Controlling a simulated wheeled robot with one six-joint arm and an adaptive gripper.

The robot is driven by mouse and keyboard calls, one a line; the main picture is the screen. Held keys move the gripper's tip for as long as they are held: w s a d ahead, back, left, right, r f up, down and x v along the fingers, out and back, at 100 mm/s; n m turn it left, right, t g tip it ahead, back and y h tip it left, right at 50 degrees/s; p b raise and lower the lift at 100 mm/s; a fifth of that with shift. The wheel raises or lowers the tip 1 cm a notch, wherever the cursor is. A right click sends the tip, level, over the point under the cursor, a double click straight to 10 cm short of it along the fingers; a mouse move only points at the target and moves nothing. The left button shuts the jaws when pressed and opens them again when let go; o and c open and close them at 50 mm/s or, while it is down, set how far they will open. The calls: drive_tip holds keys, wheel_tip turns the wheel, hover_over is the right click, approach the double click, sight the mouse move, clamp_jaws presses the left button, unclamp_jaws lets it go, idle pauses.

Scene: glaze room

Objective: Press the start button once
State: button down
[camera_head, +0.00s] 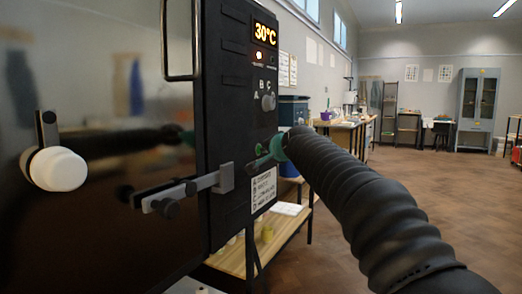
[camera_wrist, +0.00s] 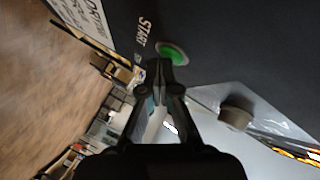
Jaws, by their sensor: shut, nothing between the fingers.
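The start button is a round green button (camera_wrist: 172,53) on the dark control panel in the wrist view, beside the white "START" lettering. My gripper (camera_wrist: 160,74) is shut and empty, its fingertips just below the button in that view and close to its lower edge. I cannot tell whether they touch it. In the head view my gripper (camera_head: 259,160) is at the panel face of the black kiln (camera_head: 228,80), below the selector knob (camera_head: 268,102).
The panel's display (camera_head: 265,34) reads 30°C. A grey door latch (camera_head: 190,188) sticks out left of my gripper, and a white round knob (camera_head: 55,168) is on the door. A wooden shelf (camera_head: 285,232) stands beyond the kiln. The floor (camera_head: 420,180) at right is open.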

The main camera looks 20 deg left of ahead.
idle(0.4)
drive_tip(key=shift+d+b, duration=0.65)
drive_tip(key=shift+d, duration=0.2)
drive_tip(key=shift+s+d+b, duration=0.15)
drive_tip(key=shift+d+b, duration=0.7)
drive_tip(key=shift+d, duration=0.4)
drive_tip(key=shift+s+d+b, duration=0.1)
drive_tip(key=shift+d+b, duration=0.75)
drive_tip(key=shift+d, duration=0.4)
